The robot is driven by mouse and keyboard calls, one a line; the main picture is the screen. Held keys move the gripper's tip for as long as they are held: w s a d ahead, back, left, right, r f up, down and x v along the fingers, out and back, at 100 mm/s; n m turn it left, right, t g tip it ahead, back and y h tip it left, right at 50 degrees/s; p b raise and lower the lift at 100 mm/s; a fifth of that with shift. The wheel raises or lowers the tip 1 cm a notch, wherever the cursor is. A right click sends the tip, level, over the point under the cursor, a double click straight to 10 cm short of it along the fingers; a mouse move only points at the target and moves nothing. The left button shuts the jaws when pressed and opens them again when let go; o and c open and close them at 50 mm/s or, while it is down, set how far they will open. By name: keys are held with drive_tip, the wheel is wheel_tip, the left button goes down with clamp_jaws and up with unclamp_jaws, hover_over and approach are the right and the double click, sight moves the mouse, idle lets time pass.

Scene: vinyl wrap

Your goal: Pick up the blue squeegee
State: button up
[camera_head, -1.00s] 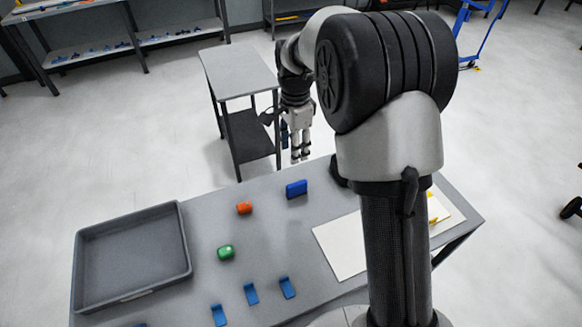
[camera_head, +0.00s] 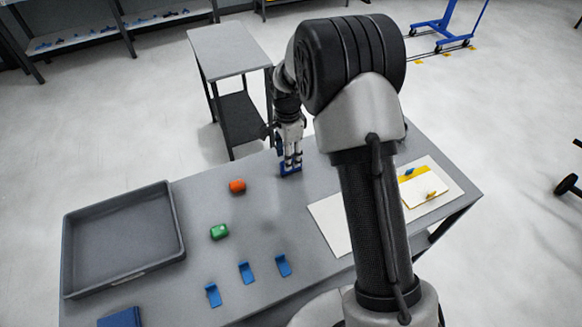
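A small blue block-like piece, which looks like the blue squeegee (camera_head: 284,172), stands near the far edge of the grey table. My gripper (camera_head: 291,165) points down right at it, and its fingers overlap the blue piece in the picture. The fingers hide part of it. The gap between the fingers is too small to tell whether they are apart or closed on it. The blue piece appears to be on the tabletop.
An orange piece (camera_head: 237,186) and a green piece (camera_head: 219,231) lie to the left. Several blue angled pieces (camera_head: 246,272) lie at the front. A grey tray (camera_head: 122,278) is at left, a white sheet (camera_head: 329,222) at right. A side table (camera_head: 228,50) stands behind.

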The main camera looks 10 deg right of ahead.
drive_tip(key=f, duration=0.1)
drive_tip(key=f+b, duration=0.1)
drive_tip(key=f, duration=0.2)
drive_tip(key=shift+s+d+f+b, duration=0.1)
drive_tip(key=shift+d+f+b, duration=0.15)
drive_tip(key=shift+f+b, duration=0.05)
drive_tip(key=shift+c, duration=0.5)
clamp_jaws()
